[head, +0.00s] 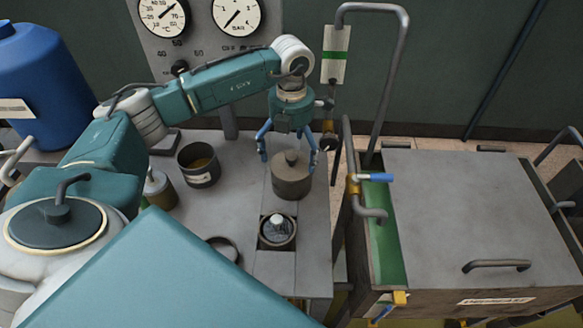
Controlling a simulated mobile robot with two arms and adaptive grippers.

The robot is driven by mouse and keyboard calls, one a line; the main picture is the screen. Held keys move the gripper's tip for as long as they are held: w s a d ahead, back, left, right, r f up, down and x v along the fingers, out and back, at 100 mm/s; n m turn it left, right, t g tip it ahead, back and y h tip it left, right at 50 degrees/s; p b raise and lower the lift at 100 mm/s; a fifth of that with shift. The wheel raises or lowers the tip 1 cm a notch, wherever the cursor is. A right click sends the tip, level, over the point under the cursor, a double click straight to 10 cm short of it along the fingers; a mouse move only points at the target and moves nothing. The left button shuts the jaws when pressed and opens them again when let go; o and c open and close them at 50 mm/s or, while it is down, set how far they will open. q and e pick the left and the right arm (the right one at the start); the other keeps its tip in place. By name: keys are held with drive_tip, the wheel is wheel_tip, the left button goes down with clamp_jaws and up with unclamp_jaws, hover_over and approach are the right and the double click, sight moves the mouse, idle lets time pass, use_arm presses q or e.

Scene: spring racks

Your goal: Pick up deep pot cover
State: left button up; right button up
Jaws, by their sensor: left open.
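The deep pot cover (291,183) is a grey-brown round piece with a knob on top, on the metal bench right of centre in the head view. I cannot tell whether a separate pot is under it. My left gripper (288,158) points down over it from behind. Its blue fingers are spread wide, one on each side of the cover's top, and hold nothing. I cannot tell whether they touch it. My right gripper is not in view.
An open round well with a pale-topped item (277,229) is in front of the cover. A dark open pot (199,166) and a small canister (159,188) stand left. Right are a bent pipe (401,55), a blue-handled valve (376,178) and a large grey-lidded box (470,215).

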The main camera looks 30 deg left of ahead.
sight(293, 165)
use_arm(q)
drive_tip(key=shift+f+p, duration=0.3)
drive_tip(key=f, duration=0.1)
drive_tip(key=f+p, duration=0.2)
drive_tip(key=shift+s+d+f, duration=0.2)
drive_tip(key=shift+d+f, duration=0.1)
drive_tip(key=shift+w+f, duration=0.1)
drive_tip(key=shift+f, duration=0.5)
drive_tip(key=c, duration=1.2)
drive_tip(key=shift+c, duration=0.3)
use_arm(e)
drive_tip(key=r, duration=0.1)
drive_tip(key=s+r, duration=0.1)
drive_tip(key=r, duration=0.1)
use_arm(q)
drive_tip(key=shift+r, duration=0.2)
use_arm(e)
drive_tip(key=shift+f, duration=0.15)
